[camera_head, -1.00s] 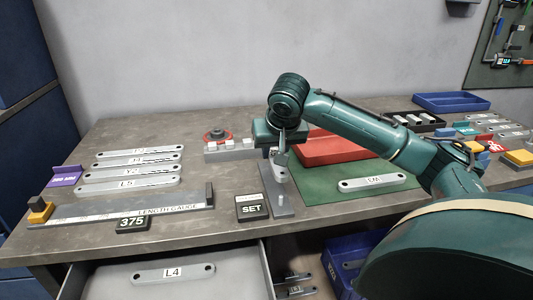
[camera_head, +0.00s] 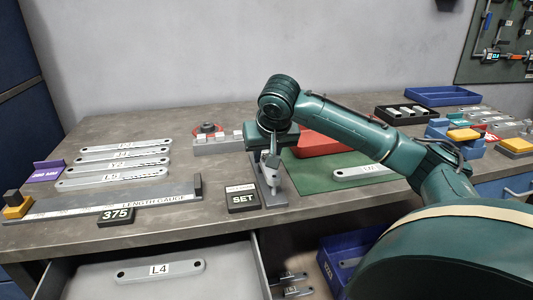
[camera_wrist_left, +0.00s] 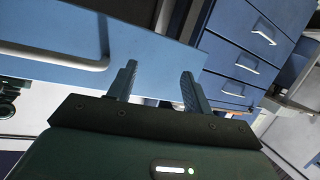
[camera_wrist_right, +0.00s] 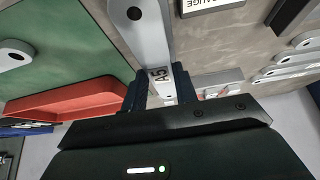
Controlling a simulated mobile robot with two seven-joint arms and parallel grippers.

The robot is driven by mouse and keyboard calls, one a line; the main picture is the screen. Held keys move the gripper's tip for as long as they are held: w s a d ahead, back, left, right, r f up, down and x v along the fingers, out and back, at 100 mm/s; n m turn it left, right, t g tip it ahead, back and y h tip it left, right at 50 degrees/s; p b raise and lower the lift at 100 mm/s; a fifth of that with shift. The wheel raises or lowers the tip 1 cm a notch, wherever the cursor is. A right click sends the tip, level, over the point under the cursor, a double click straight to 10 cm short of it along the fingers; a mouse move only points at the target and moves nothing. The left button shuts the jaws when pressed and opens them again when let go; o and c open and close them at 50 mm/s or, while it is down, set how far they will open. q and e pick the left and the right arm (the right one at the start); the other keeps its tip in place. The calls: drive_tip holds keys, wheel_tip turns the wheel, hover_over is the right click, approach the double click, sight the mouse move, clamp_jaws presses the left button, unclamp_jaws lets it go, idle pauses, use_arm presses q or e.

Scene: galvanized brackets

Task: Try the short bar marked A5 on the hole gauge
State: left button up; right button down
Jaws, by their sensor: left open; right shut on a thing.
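My right gripper (camera_head: 270,155) is shut on the short bar marked A5 (camera_wrist_right: 146,35), a pale metal bar with a round hole near its end. In the head view the bar (camera_head: 271,174) hangs below the jaws, over the grey hole gauge (camera_head: 280,200). I cannot tell whether it touches the gauge; the gripper hides much of the bar. My left gripper (camera_wrist_left: 158,90) is open and empty in the left wrist view, in front of blue furniture, and is outside the head view.
The length gauge (camera_head: 120,206) and several labelled bars (camera_head: 115,175) lie at left. A green mat (camera_head: 315,178) and red tray (camera_head: 318,146) lie right of the gauge. An open drawer (camera_head: 215,275) below holds bar L4 (camera_head: 160,270).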

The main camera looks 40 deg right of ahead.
use_arm(q)
drive_tip(key=shift+r+p, duration=0.45)
drive_tip(key=shift+p, duration=0.1)
use_arm(e)
drive_tip(key=shift+r, duration=0.1)
use_arm(q)
drive_tip(key=shift+f, duration=0.2)
use_arm(e)
drive_tip(key=shift+f, duration=0.5)
drive_tip(key=shift+a+f, duration=0.1)
drive_tip(key=shift+f, duration=0.05)
idle(1.5)
use_arm(q)
drive_tip(key=shift+r, duration=0.1)
use_arm(e)
drive_tip(key=shift+r+p, duration=2.2)
drive_tip(key=shift+p, duration=0.35)
use_arm(q)
wheel_tip(320, 180, up, 5)
drive_tip(key=shift+r, duration=0.1)
wheel_tip(320, 180, down, 7)
drive_tip(key=w+d+g, duration=0.1)
drive_tip(key=d+g, duration=0.1)
drive_tip(key=shift+b, duration=0.4)
use_arm(e)
drive_tip(key=shift+f, duration=1.6)
